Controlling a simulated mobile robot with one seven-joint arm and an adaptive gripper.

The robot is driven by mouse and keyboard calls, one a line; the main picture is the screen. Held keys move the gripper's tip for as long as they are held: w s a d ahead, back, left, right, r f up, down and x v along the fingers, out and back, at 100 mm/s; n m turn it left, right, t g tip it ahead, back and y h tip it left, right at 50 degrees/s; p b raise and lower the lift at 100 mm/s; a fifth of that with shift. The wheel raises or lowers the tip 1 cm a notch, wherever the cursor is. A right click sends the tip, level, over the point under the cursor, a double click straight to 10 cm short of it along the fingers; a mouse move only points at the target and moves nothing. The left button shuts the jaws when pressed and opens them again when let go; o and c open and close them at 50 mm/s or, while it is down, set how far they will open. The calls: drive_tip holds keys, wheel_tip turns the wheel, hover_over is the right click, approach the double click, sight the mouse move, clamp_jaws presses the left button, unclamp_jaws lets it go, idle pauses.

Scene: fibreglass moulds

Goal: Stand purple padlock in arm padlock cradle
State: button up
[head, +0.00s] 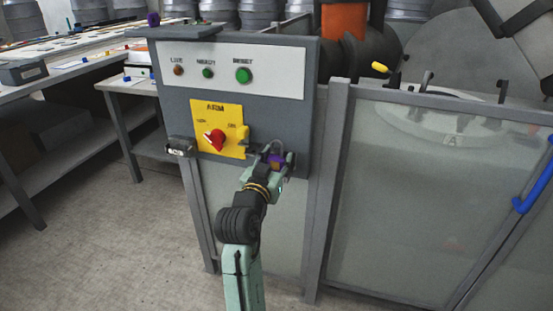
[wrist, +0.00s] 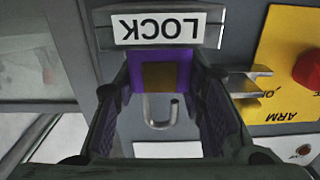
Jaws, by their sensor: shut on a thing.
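My gripper (head: 277,157) is at the right of the yellow ARM panel (head: 208,118), shut on the purple padlock (head: 276,160). In the wrist view my gripper (wrist: 163,75) has a finger on each side of the padlock (wrist: 178,70), which has a brownish front patch. Its grey shackle points down in that inverted picture, so upward in the room. In the head view my gripper hides most of this spot.
A red switch knob (head: 215,140) is on the yellow panel, with a tab (wrist: 245,80) projecting close to my finger. A small dark box with a white label (head: 180,148) sits at the panel's lower left. A framed translucent guard (head: 430,190) stands to the right.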

drive_tip(key=o, duration=1.3)
drive_tip(key=shift+s, duration=0.1)
drive_tip(key=v, duration=1.2)
drive_tip(key=shift+r, duration=0.1)
